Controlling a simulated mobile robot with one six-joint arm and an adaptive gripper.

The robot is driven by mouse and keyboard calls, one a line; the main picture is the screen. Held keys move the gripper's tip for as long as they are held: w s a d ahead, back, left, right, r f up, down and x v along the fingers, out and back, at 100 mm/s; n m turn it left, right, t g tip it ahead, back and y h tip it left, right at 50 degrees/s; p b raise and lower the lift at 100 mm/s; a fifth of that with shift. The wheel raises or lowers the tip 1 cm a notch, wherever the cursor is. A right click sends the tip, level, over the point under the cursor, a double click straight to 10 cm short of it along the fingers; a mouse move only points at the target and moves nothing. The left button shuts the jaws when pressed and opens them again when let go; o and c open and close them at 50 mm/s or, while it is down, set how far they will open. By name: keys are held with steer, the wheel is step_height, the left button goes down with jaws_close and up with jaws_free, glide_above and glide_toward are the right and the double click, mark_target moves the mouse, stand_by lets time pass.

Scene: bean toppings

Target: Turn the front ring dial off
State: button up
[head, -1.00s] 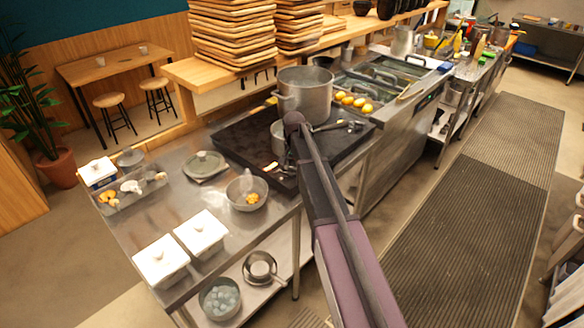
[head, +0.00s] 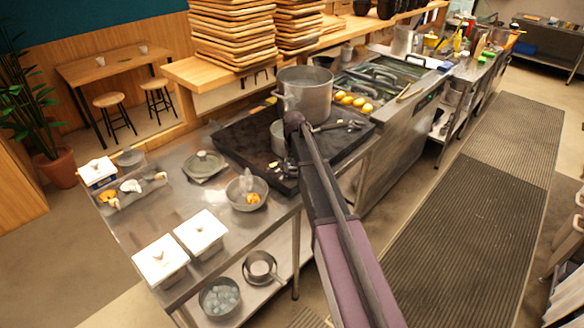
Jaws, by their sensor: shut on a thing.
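The black cooktop (head: 237,132) sits on the steel counter. A large steel pot (head: 305,92) stands at its back, and a smaller pot (head: 277,134) is partly hidden behind my arm. My gripper (head: 281,171) is low at the cooktop's front edge, small and dark against it. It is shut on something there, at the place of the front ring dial. The dial itself is hidden by the gripper and too small to make out, so its setting cannot be read.
A grey bowl (head: 247,194) with yellow food, a lidded dish (head: 204,165) and two white lidded containers (head: 201,232) stand on the counter left of my arm. Several yellow items (head: 354,101) lie right of the large pot. The floor mat (head: 455,215) on the right is clear.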

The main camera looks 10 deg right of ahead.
steer(key=shift+n, duration=2)
steer(key=shift+w, duration=0.1)
steer(key=o, duration=1.2)
steer(key=shift+c, duration=0.2)
steer(key=s+m, duration=0.2)
steer(key=s, duration=2.7)
steer(key=shift+s+a+m, duration=0.2)
steer(key=shift+s+m, duration=0.1)
steer(key=shift+m, duration=0.1)
